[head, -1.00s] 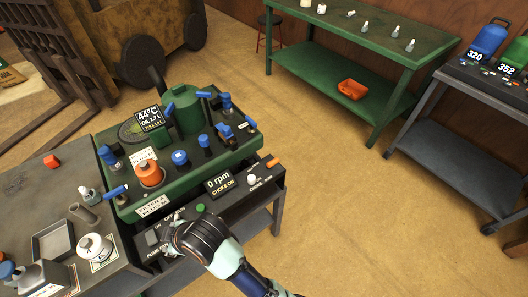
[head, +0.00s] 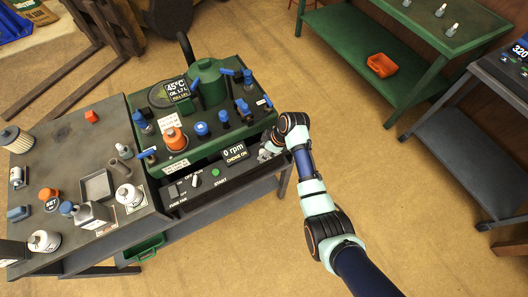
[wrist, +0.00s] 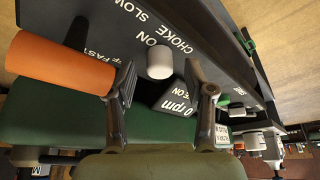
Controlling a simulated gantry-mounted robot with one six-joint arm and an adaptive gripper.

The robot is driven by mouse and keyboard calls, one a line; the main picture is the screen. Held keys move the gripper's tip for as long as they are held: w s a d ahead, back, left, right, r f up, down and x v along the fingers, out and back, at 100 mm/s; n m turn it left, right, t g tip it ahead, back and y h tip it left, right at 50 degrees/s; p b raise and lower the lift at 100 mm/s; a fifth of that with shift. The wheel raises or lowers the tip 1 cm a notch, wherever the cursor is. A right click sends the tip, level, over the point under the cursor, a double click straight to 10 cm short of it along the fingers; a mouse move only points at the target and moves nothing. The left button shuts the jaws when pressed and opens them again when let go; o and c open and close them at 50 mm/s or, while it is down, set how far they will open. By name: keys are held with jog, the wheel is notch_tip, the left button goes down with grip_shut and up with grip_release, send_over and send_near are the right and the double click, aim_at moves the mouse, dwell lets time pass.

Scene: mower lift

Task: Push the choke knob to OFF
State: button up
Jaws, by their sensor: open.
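The white choke knob (wrist: 160,62) shows in the wrist view beside the words CHOKE and ON on the dark control panel (wrist: 100,30). My gripper (wrist: 162,82) is open, with one finger to each side of the knob in the picture. The knob appears just beyond the fingertips; I cannot tell whether they touch it. In the head view my gripper (head: 268,150) is at the right end of the panel and hides the knob. The display (head: 234,153) reads 0 rpm, CHOKE ON.
An orange handle (wrist: 60,62) sits close beside my left-hand finger in the wrist view. A green start button (head: 215,172) and a white switch (head: 194,181) are further left on the panel. The green machine (head: 205,105) with blue-handled parts stands behind.

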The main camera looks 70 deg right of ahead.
jog(key=shift+w+f, duration=0.25)
jog(key=shift+f, duration=0.3)
grip_shut()
